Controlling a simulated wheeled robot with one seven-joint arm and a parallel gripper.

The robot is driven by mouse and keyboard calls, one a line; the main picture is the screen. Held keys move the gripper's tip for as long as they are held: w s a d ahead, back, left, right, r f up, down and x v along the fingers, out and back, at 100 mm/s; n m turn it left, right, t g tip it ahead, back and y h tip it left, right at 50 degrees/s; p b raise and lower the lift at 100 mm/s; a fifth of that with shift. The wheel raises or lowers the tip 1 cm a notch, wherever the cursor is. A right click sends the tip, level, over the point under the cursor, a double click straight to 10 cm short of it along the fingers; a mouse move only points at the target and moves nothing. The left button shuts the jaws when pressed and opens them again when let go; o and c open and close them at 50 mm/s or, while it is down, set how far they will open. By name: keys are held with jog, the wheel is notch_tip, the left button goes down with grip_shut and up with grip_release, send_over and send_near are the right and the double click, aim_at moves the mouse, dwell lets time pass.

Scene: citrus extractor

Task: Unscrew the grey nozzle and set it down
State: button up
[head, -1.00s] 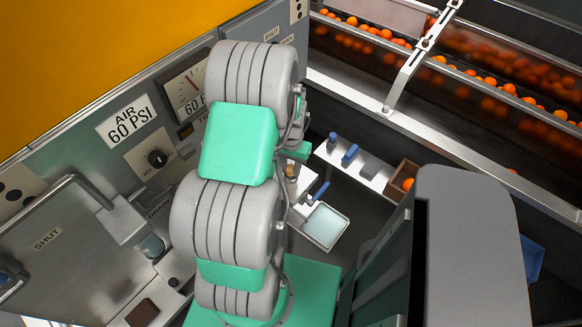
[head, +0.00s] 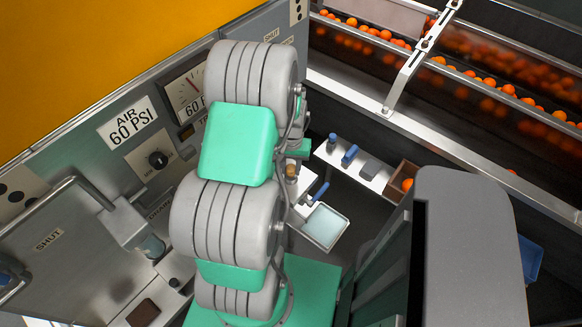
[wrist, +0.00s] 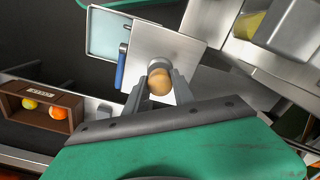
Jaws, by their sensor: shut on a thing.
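In the wrist view my gripper (wrist: 160,88) has its two fingers on either side of a round tan-brown end, with a grey collar, the grey nozzle (wrist: 158,63), just beyond it. The fingers are closed on this piece. It stands over a bare metal plate (wrist: 185,42). In the head view the tan end (head: 291,170) shows just right of my arm, and my gripper is mostly hidden behind the arm. Whether the nozzle is still threaded onto something cannot be seen.
A shelf holds a blue piece (head: 349,155), a grey block (head: 370,168) and a brown box of fruit (head: 404,180). The panel stands left; the fruit conveyor runs behind.

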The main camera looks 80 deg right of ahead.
aim_at(291, 167)
jog(key=shift+r+p, duration=1.25)
jog(key=shift+r, duration=0.7)
